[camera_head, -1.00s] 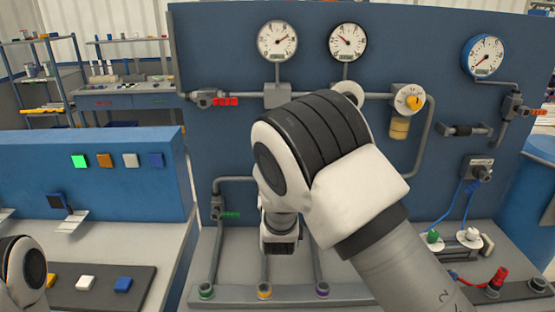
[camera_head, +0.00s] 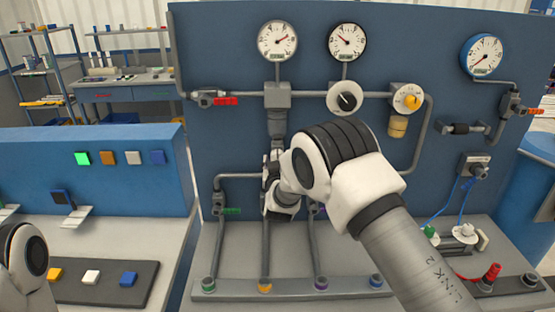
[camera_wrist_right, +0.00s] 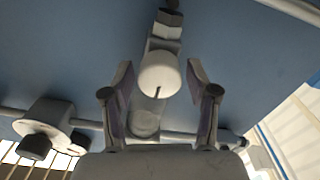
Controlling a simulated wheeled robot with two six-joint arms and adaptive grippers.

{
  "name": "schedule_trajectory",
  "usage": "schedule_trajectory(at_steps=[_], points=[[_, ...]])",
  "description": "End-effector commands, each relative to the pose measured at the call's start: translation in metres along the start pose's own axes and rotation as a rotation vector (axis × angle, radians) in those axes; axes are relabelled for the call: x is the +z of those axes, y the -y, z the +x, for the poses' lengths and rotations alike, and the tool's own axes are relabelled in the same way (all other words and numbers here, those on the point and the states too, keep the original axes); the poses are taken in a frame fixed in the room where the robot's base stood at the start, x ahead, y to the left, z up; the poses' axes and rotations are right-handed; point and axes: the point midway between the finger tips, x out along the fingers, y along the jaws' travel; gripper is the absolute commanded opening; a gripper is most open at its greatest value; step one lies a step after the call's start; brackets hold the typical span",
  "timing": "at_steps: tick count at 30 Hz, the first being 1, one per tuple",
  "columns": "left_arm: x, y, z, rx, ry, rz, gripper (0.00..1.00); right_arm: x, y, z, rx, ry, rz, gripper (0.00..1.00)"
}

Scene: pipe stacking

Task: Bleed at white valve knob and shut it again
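The white valve knob (camera_wrist_right: 160,76) is a round white cap with a small dark slot at its lower edge. In the right wrist view it sits between the two fingers of my right gripper (camera_wrist_right: 159,68), with a gap on each side. The fingers are open and I see no contact. In the head view my right gripper is at the panel's middle, below the grey pipe block (camera_head: 277,95); its fingers are hard to make out, and the knob is hidden there. My left gripper is outside the view; only part of my left arm shows at the lower left.
Two white gauges (camera_head: 277,41) (camera_head: 347,42) and a blue-rimmed gauge (camera_head: 482,54) hang above. A white disc with a black handle (camera_head: 345,98) and a dial with a yellow knob (camera_head: 408,98) sit right of the gripper. Vertical pipes (camera_head: 312,250) stand below it.

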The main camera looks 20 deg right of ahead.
Motion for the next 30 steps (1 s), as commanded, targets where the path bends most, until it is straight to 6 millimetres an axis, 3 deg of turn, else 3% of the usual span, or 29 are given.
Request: schedule_trajectory(at_steps=[1, 3, 17, 30], points=[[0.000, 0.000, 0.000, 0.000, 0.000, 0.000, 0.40, 0.000, 0.000, 0.000, 0.000, 0.000, 0.000, 0.32], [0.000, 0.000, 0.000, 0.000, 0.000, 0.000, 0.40, 0.000, 0.000, 0.000, 0.000, 0.000, 0.000, 0.07], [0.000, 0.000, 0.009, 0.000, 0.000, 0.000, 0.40, 0.001, 0.001, 0.000, 0.000, -0.002, 0.052, 0.07], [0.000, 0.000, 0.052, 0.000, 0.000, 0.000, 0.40, 0.005, 0.001, 0.000, 0.001, -0.003, 0.366, 0.07]])
